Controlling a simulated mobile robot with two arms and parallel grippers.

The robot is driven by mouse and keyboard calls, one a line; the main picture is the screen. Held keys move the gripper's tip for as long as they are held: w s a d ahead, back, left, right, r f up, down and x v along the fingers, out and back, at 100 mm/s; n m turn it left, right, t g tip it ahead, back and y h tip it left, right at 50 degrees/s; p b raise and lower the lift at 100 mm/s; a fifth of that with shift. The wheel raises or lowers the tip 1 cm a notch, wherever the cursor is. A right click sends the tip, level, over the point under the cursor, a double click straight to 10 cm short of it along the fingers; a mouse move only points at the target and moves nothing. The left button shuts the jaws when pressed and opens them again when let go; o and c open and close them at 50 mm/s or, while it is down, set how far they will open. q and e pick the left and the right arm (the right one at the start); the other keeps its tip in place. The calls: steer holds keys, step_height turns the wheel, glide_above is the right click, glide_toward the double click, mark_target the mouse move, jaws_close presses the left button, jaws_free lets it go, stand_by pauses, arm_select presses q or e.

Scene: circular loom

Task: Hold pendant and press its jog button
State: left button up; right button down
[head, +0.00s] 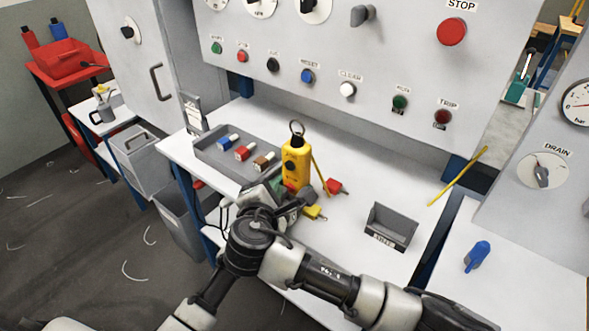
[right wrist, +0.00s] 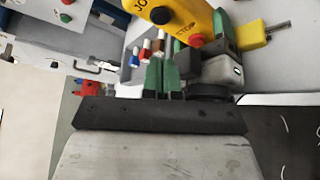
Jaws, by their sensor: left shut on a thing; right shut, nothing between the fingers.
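The yellow pendant (head: 295,164) stands upright with a dark ring on top, above the white bench in the head view. In the right wrist view the pendant (right wrist: 184,14) is close and tilted. The arms overlap in the head view, hiding much of the right gripper.
A grey tray (head: 213,150) with blue, red and brown pieces is left of the pendant. A red piece (head: 335,187) and a yellow piece (head: 315,212) lie close by. A small grey bin (head: 392,226) stands to the right. The button panel (head: 325,92) rises behind.

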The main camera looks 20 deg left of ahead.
mark_target(289, 167)
steer(key=shift+w+d+r+n+t+h, duration=0.1)
steer(key=shift+w+n+t+h, duration=0.25)
steer(key=shift+n, duration=1.25)
steer(key=shift+w+d+f+n+t+h, duration=0.15)
steer(key=shift+w+n+h, duration=0.4)
steer(key=shift+n, duration=1.05)
steer(key=shift+w+d+r+n+t+h, duration=0.15)
steer(key=shift+w+n+t+h, duration=0.3)
steer(key=shift+n, duration=1.15)
steer(key=shift+w+a, duration=0.1)
steer(key=shift+w, duration=0.05)
steer(key=shift+w+d, duration=0.2)
steer(key=shift+w, duration=0.5)
steer(key=shift+w+d, duration=0.15)
steer(key=shift+w, duration=0.5)
steer(key=shift+s+a, duration=0.3)
steer(key=shift+s, duration=0.7)
steer(key=shift+s+a, duration=0.25)
steer(key=shift+s, duration=0.75)
